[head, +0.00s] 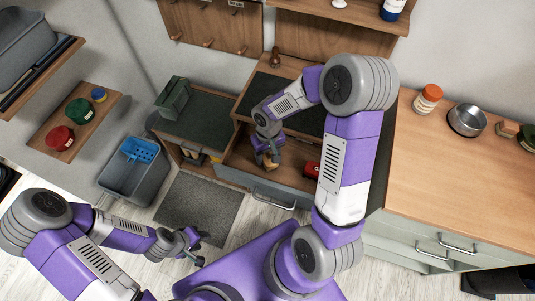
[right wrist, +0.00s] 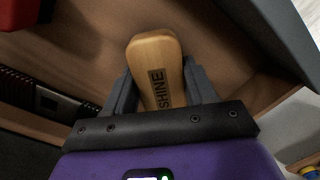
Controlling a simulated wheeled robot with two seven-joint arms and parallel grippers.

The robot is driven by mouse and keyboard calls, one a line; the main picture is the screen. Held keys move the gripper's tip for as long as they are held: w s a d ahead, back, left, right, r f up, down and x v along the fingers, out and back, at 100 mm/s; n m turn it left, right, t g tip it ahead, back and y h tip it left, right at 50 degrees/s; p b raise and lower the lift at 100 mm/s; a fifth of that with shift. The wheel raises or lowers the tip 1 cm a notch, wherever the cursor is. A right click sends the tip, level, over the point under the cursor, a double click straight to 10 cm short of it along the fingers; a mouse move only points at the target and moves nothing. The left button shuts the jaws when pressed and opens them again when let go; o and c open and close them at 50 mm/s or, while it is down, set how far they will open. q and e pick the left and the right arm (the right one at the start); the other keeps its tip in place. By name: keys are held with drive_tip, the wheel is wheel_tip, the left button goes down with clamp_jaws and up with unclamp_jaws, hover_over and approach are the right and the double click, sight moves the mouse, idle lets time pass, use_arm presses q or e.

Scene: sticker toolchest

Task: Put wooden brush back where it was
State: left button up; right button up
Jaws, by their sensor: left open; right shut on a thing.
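The wooden brush (right wrist: 153,60) has a pale, rounded wooden body with the dark word SHINE on it. In the right wrist view it sits between the two fingers of my right gripper (right wrist: 158,92), which is shut on it. In the head view my right gripper (head: 268,160) is low at the open drawer (head: 232,172), over its inside. I cannot tell whether the brush touches the drawer floor; its underside is hidden. My left gripper (head: 193,243) is open and empty, low over the floor at the bottom left.
A red item (head: 311,169) lies in the drawer right of my right gripper. In the right wrist view a dark ribbed object (right wrist: 50,100) lies at the left. A grey bin with a blue basket (head: 140,150) stands left. The right worktop (head: 450,175) is mostly clear.

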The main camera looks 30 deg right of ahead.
drive_tip(key=shift+f, duration=0.1)
drive_tip(key=o, duration=1)
drive_tip(key=shift+r, duration=0.2)
drive_tip(key=r+p, duration=0.1)
drive_tip(key=r, duration=0.3)
drive_tip(key=r+p, duration=0.1)
drive_tip(key=r, duration=0.3)
drive_tip(key=r+p, duration=0.2)
drive_tip(key=r, duration=0.2)
drive_tip(key=shift+w+d, duration=0.3)
drive_tip(key=shift+w, duration=0.05)
drive_tip(key=shift+f, duration=0.1)
